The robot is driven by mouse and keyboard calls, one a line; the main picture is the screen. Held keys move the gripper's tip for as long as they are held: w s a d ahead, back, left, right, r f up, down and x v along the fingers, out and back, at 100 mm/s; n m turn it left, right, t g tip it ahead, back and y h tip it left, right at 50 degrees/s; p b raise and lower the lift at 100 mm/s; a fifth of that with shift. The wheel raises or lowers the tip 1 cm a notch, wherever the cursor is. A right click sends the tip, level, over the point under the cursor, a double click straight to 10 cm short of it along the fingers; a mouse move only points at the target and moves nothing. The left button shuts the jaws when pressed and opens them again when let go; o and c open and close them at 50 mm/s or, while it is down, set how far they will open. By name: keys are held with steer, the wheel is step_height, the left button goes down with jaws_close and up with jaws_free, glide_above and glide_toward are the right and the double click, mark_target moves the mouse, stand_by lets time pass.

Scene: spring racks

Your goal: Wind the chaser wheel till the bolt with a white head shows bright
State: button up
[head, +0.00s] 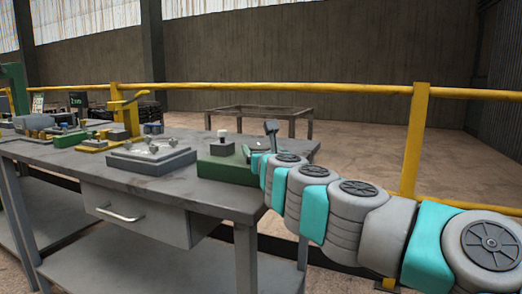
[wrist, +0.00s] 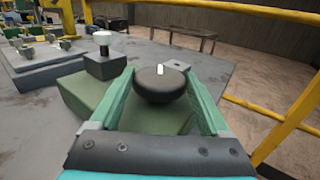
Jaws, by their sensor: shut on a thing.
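The chaser wheel (wrist: 161,88) is a dark round knob with a white mark on its top, on a green base (wrist: 85,97). My gripper (wrist: 160,76) has one finger on each side of the wheel and is shut on it. The bolt with a white head (wrist: 101,39) stands upright on a dark block (wrist: 104,65) at the left of the same base. In the head view the bolt (head: 221,134) also shows, with its head pale; I cannot tell whether it is lit. There my arm hides most of the wheel.
A grey plate with several silver bolts (head: 150,160) sits to the left on the workbench (head: 130,186). Yellow fixtures (head: 125,110) stand farther left. A yellow railing (head: 350,89) runs behind the bench, with a low table (head: 262,111) beyond it.

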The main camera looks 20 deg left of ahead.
steer(key=shift+a+m+h, duration=0.15)
steer(key=shift+m+h, duration=0.15)
steer(key=shift+h, duration=0.1)
steer(key=shift+s+a+m+t+h, duration=0.2)
steer(key=shift+m+t+h, duration=0.3)
steer(key=shift+h, duration=0.2)
steer(key=m+h, duration=0.1)
steer(key=h, duration=0.1)
steer(key=m+t+h, duration=0.1)
steer(key=m+h, duration=0.1)
steer(key=h, duration=0.1)
steer(key=shift+a, duration=0.2)
steer(key=shift+w+a+r+m+h+p, duration=0.1)
steer(key=shift+m+h+p, duration=0.35)
steer(key=shift+m+h, duration=1.05)
steer(key=shift+a+m+h+p, duration=0.1)
steer(key=shift+m+h+p, duration=0.3)
steer(key=shift+m+h, duration=1.05)
steer(key=shift+n+g+h, duration=0.3)
steer(key=shift+n+h, duration=0.05)
steer(key=shift+h, duration=0.5)
steer(key=shift+w+a+m+g+h+p, duration=0.1)
steer(key=shift+m+g+h+p, duration=0.65)
steer(key=shift+m+h, duration=0.6)
steer(key=shift+n+h, duration=0.25)
steer(key=o, duration=1.2)
